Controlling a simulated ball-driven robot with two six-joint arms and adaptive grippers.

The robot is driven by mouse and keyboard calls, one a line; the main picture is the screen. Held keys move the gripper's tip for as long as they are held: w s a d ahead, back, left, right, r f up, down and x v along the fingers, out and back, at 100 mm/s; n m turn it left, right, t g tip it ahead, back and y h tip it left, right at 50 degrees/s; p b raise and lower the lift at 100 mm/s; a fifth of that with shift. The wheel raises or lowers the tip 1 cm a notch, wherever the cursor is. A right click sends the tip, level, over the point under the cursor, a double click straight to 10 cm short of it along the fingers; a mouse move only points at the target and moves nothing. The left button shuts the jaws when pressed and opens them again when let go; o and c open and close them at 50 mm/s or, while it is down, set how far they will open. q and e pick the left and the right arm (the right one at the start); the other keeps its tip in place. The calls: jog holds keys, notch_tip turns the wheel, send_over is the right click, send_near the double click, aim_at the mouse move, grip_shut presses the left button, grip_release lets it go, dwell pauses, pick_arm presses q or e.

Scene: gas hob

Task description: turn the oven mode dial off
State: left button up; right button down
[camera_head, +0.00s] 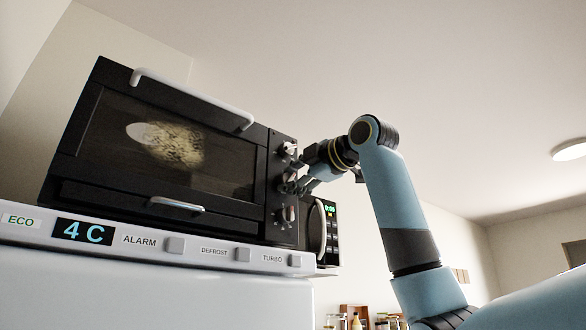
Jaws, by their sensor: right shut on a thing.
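The black oven (165,150) stands on top of a white fridge, with its glass door shut. Its control panel at the right edge carries a column of dials. The top dial (288,149) and the bottom dial (287,215) show. My right gripper (292,186) reaches in from the right and is shut on the middle dial, apparently the oven mode dial, which its fingers mostly hide. The dial markings are too small to read, so I cannot tell its setting. My left gripper is not in view.
A microwave (322,225) with a green display stands just right of the oven, below my right forearm. The fridge (150,285) has a panel with a display and several buttons along its top edge. Jars (380,322) stand low at the back. The air at the upper right is clear.

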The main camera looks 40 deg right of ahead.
jog(key=n, duration=0.3)
jog(key=shift+p, duration=0.4)
jog(key=shift+f+n, duration=0.15)
jog(key=shift+n, duration=1.75)
jog(key=c, duration=0.9)
grip_release()
jog(key=shift+c, duration=0.2)
jog(key=shift+s, duration=0.1)
jog(key=s, duration=1.1)
jog(key=shift+s+d, duration=0.35)
jog(key=shift+d, duration=0.1)
